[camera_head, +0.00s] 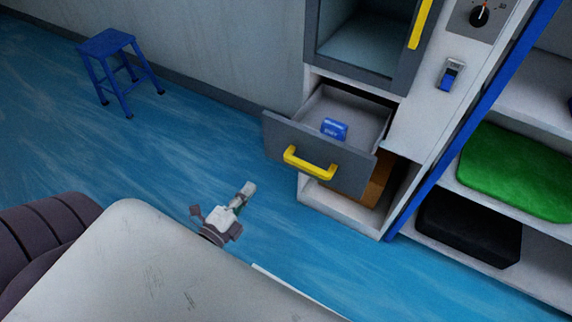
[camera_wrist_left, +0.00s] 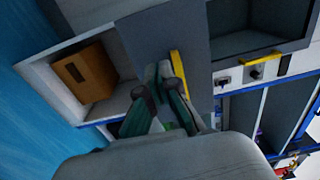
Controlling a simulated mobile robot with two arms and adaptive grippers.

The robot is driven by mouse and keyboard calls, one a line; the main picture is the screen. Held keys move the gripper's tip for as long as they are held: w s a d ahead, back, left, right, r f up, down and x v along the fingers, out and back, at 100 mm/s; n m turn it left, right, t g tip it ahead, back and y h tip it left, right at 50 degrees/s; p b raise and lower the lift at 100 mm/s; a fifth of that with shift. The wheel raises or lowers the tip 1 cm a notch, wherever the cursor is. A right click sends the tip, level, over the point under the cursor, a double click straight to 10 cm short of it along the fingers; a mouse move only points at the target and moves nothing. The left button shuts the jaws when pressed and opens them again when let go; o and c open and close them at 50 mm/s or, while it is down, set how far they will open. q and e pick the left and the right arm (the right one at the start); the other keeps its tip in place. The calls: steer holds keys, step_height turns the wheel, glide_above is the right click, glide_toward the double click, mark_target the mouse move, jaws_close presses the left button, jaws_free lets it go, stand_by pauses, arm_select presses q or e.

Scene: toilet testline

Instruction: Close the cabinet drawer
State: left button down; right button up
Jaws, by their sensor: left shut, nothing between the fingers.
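The cabinet drawer (camera_head: 324,137) is pulled out from the white cabinet, and its grey front carries a yellow handle (camera_head: 310,164). A small blue box (camera_head: 334,129) lies inside it. My left gripper (camera_head: 249,188) is shut and empty, to the lower left of the drawer front and apart from it in the head view. In the left wrist view the gripper (camera_wrist_left: 160,72) shows its fingertips together, overlapping the grey drawer front (camera_wrist_left: 150,35) beside the yellow handle (camera_wrist_left: 180,75). My right gripper is not in view.
A brown box (camera_head: 378,184) sits in the open compartment below the drawer. A blue stool (camera_head: 112,66) stands at the far left. Shelves at the right hold a green item (camera_head: 515,172) and a black case (camera_head: 468,228).

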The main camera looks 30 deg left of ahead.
arm_select(q)
glide_toward(281, 148)
steer(key=w, duration=0.6)
steer(key=shift+w+d, duration=0.15)
steer(key=shift+w, duration=0.55)
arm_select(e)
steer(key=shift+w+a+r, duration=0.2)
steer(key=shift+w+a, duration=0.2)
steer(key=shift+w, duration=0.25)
